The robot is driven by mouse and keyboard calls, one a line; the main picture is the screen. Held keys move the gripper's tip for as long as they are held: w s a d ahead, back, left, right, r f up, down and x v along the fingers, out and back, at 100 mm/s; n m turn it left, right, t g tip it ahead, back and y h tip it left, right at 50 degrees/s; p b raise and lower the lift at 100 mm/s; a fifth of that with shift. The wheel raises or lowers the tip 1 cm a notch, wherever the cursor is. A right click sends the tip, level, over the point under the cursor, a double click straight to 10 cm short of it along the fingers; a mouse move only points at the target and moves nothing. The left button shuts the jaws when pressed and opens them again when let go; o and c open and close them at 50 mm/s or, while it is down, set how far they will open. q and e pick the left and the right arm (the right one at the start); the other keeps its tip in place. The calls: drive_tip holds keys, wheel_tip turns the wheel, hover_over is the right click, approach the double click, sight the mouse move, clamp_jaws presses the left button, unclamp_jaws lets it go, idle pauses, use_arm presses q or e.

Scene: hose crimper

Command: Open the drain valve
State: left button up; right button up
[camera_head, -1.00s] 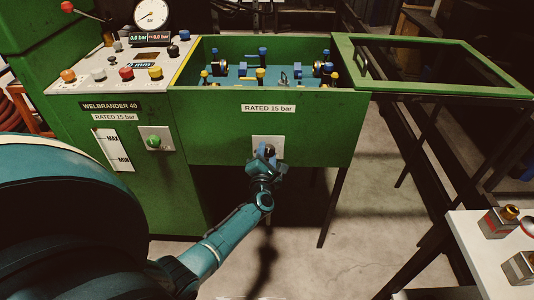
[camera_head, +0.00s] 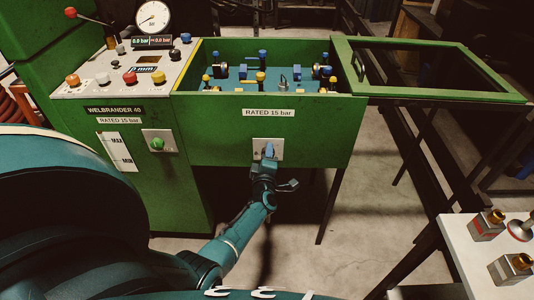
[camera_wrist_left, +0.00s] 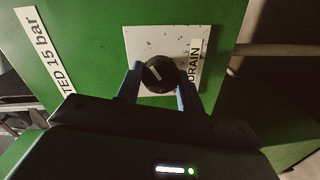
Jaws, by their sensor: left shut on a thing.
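The drain valve is a round black knob (camera_wrist_left: 158,74) with a pale pointer line. It sits on a white plate (camera_wrist_left: 140,40) marked DRAIN, which also shows on the front of the green tank (camera_head: 256,145) in the head view. My left gripper (camera_wrist_left: 161,84) is shut on the knob, with one blue finger at each side of it; it also shows in the head view (camera_head: 268,153). There the fingers hide most of the knob. In the wrist view the pointer slants from upper left to lower right. My right gripper is not in view.
The control panel (camera_head: 90,90) with buttons and a round gauge (camera_head: 152,17) stands to the left; its display reads 0.0 bar. A green knob (camera_head: 157,144) is on the cabinet front. The hinged lid (camera_head: 440,95) is open to the right. A white table (camera_head: 460,250) stands lower right.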

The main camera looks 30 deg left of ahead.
use_arm(q)
drive_tip(key=m+p, duration=0.1)
drive_tip(key=m, duration=0.4)
drive_tip(key=shift+d+m, duration=0.15)
drive_tip(key=shift+m, duration=0.45)
drive_tip(key=o, duration=1)
drive_tip(key=shift+y, duration=0.4)
